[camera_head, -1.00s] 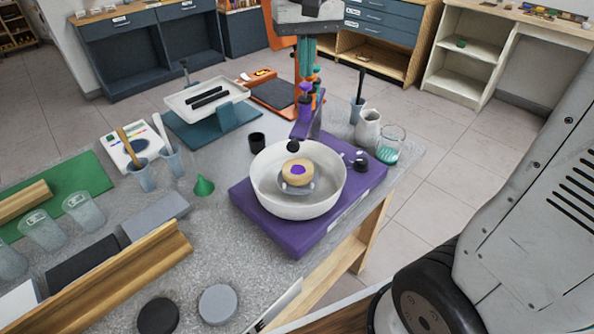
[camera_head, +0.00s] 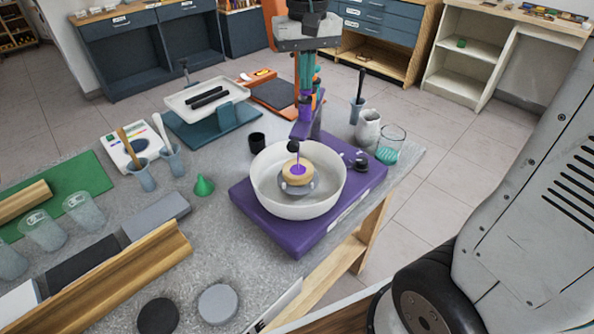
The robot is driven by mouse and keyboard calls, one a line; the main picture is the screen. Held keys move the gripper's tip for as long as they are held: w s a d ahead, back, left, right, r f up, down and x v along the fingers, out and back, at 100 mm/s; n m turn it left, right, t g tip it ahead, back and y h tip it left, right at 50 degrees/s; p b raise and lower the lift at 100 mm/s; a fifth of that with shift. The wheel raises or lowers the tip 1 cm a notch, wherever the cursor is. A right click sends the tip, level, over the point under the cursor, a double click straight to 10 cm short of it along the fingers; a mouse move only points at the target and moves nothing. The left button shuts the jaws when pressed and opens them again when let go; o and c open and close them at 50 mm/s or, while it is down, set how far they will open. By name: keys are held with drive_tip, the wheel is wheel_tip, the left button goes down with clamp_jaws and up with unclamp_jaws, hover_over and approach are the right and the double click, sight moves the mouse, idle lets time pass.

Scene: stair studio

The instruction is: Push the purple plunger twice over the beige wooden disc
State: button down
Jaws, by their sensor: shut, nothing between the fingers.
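The purple plunger (camera_head: 305,104) stands on a purple dispenser behind the white bowl (camera_head: 335,193). Its arm ends in a black spout tip (camera_head: 293,146) over the bowl. The beige wooden disc (camera_head: 297,179) lies on a grey support inside the bowl, with a purple spot on its top. A thin purple stream runs from the spout to the disc. My gripper (camera_head: 306,90) is shut and points down at the plunger from above, with nothing held. Its tips seem to touch the plunger top, but the exact contact is hard to see.
The bowl stands on a purple base (camera_head: 270,228) with a black knob. A white jug (camera_head: 367,128) and a glass beaker (camera_head: 388,147) stand to the right. A small black cup (camera_head: 257,142) and a green cone (camera_head: 204,186) stand left. Bare bench lies between cone and base.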

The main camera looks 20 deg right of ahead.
drive_tip(key=shift+f, duration=0.2)
drive_tip(key=shift+r, duration=1.5)
drive_tip(key=shift+r, duration=3)
drive_tip(key=s+d+f, duration=0.1)
drive_tip(key=s+f, duration=0.2)
drive_tip(key=s, duration=0.4)
drive_tip(key=s+d+f+n+t, duration=0.1)
drive_tip(key=s+f, duration=0.3)
drive_tip(key=s, duration=0.4)
drive_tip(key=s+d+f, duration=0.1)
drive_tip(key=s+f, duration=0.3)
drive_tip(key=s, duration=0.4)
drive_tip(key=shift+f, duration=0.25)
